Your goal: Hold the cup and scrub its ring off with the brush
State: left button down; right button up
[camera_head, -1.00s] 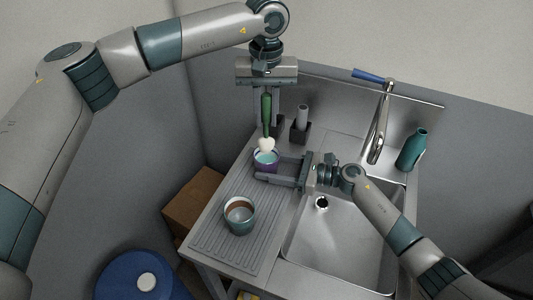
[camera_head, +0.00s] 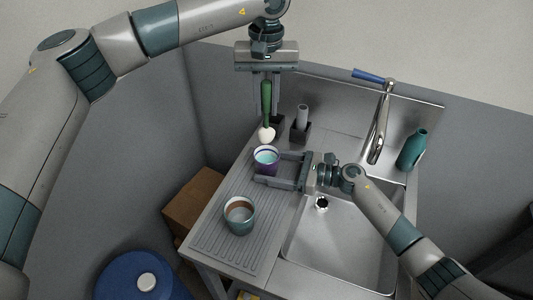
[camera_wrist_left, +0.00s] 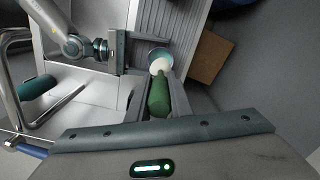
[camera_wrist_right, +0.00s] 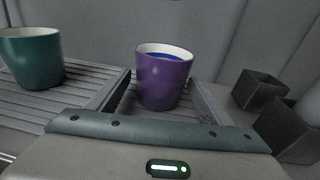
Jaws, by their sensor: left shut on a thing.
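The purple cup (camera_head: 267,168), pale inside with blue showing in it, stands upright on the ribbed drainboard (camera_head: 214,243). My right gripper (camera_head: 268,168) has one finger on each side of this cup. In the right wrist view the purple cup (camera_wrist_right: 162,82) stands between the fingers, which look spread with slim gaps. My left gripper (camera_head: 266,108) is shut on the green handle of the brush (camera_head: 266,97), white head down. The brush head is behind and above the purple cup, apart from it. A teal cup (camera_head: 240,222) with a brown band inside stands nearer on the drainboard.
The sink basin (camera_head: 335,245) with its faucet (camera_head: 379,125) lies to the right. A teal bottle (camera_head: 412,150) stands at the back right. Dark square holders (camera_wrist_right: 258,90) stand behind the cup, one with a grey cylinder (camera_head: 302,117) in it.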

dwell(0.3)
jog(key=v, duration=1.2)
pick_arm(q)
jog(key=shift+s, duration=0.1)
pick_arm(e)
jog(key=shift+s+f, duration=0.1)
jog(key=shift+f, duration=0.05)
dwell(0.3)
